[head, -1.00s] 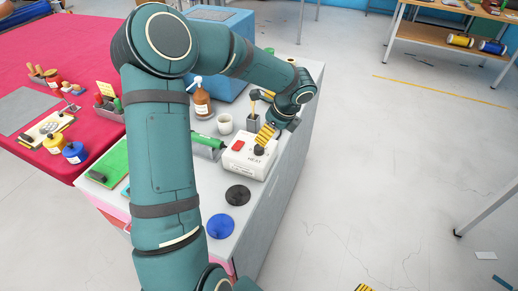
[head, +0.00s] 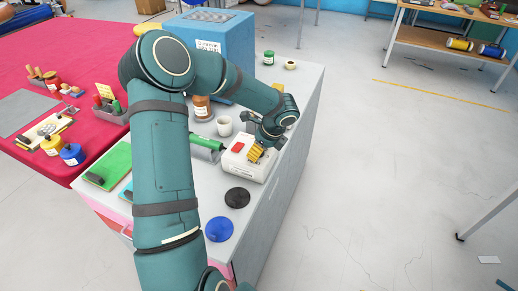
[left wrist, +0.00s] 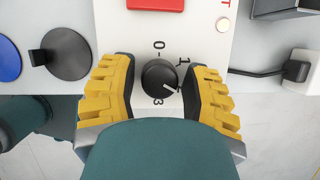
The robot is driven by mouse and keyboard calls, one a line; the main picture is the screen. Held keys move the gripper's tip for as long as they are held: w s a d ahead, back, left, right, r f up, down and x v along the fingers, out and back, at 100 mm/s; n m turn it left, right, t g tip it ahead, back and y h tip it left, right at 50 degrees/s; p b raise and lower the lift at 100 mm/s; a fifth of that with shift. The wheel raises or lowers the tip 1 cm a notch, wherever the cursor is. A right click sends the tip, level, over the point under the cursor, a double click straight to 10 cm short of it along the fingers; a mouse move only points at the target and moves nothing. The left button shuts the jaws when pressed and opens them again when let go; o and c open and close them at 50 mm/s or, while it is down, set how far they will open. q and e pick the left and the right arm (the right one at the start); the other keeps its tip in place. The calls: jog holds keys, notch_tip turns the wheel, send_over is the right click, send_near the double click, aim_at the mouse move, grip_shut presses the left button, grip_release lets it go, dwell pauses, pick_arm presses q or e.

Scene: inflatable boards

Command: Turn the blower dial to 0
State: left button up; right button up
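The white blower box (head: 240,171) stands on the grey cabinet top with a red switch (head: 238,147) on it. In the left wrist view its black dial (left wrist: 158,76) lies between the yellow fingers of my left gripper (left wrist: 160,88). Gaps show between the dial and both fingers, so the gripper is open around it. The dial's white mark points to the lower right, between the printed 1 and 3; the 0 is above the dial. In the head view my left gripper (head: 257,154) is over the box and hides the dial. My right gripper is not in view.
A green cylinder (head: 203,142), a white cup (head: 225,126), a brown bottle (head: 202,108), a black disc (head: 238,197) and a blue disc (head: 220,228) surround the box. A large blue box (head: 225,50) stands behind. The floor to the right is open.

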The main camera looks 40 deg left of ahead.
pick_arm(q)
grip_shut()
jog(key=shift+n, duration=0.4)
jog(key=n+g, duration=0.1)
jog(key=n, duration=0.2)
jog(key=shift+d+n+g+h+p, duration=0.1)
jog(key=shift+n+g+h+p, duration=0.3)
jog(key=n+h+p, duration=0.1)
jog(key=n, duration=0.2)
jog(key=n+g+p, duration=0.1)
jog(key=n, duration=0.2)
jog(key=shift+g+h, duration=0.3)
jog(key=shift+h, duration=0.1)
jog(key=n+h+p, duration=0.1)
jog(key=n, duration=0.2)
jog(key=n+h+p, duration=0.1)
jog(key=n, duration=0.2)
jog(key=shift+s+f+n+h, duration=0.1)
jog(key=shift+n+h, duration=0.2)
jog(key=shift+n, duration=0.1)
jog(key=n+h, duration=0.1)
jog(key=n, duration=0.2)
jog(key=shift+p, duration=0.3)
jog(key=shift+n+h, duration=0.7)
jog(key=shift+n, duration=1.1)
jog(key=shift+t+p, duration=0.3)
jog(key=shift+t, duration=0.1)
